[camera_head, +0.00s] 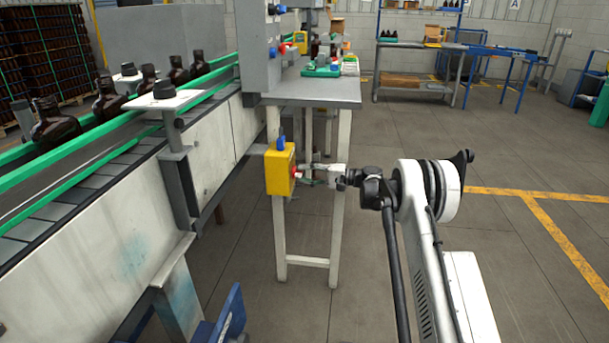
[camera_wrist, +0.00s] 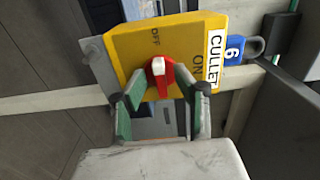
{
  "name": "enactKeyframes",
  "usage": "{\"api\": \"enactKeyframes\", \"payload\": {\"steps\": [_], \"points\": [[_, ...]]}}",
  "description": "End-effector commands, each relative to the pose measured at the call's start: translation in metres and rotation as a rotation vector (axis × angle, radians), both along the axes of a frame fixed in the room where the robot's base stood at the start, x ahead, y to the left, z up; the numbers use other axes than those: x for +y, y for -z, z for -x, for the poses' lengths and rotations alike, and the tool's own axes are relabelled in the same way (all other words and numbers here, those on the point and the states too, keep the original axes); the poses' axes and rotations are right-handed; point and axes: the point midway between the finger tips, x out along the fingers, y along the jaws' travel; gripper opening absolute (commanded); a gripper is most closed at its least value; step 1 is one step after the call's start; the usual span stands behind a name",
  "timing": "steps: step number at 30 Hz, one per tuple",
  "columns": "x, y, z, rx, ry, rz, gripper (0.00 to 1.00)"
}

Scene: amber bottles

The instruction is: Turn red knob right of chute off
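A yellow switch box (camera_head: 280,169) is fixed at a leg of the grey table beside the conveyor. It also shows in the wrist view (camera_wrist: 130,48), labelled CULLET, with OFF and ON marks. The red knob (camera_wrist: 161,80) is on its face; its white mark is at the upper end, roughly on the OFF side. In the head view the knob (camera_head: 295,172) is partly hidden by my gripper (camera_head: 304,173). In the wrist view my gripper (camera_wrist: 160,76) has its green-padded fingers apart, one on each side of the knob. Contact is hard to judge.
A blue padlock (camera_wrist: 233,49) marked 6 hangs at the box. The conveyor (camera_head: 110,160) with several amber bottles runs along the left. The grey table (camera_head: 312,92) is above the box. Open floor (camera_head: 530,150) lies to the right.

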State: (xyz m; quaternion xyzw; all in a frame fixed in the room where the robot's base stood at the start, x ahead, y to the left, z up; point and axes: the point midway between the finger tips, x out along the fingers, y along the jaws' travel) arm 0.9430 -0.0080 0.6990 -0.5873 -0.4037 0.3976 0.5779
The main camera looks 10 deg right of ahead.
Motion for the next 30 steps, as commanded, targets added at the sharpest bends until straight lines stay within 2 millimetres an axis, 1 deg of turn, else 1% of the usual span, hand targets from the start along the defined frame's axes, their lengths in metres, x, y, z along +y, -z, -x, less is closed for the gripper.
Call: {"api": "enactKeyframes", "payload": {"steps": [7, 11, 14, 21, 24, 27, 30], "points": [[-0.001, 0.000, 0.000, 0.001, 0.000, 0.000, 0.29], [-0.009, 0.000, 0.003, 0.001, 0.001, 0.000, 0.29], [-0.024, 0.000, 0.008, 0.001, 0.003, 0.000, 0.29], [-0.069, 0.000, 0.026, 0.000, 0.003, 0.000, 0.29], [-0.085, 0.000, 0.032, 0.000, 0.002, 0.000, 0.29], [-0.098, 0.000, 0.037, 0.000, 0.002, 0.000, 0.29], [-0.106, 0.000, 0.040, 0.000, 0.001, 0.000, 0.29]]}}
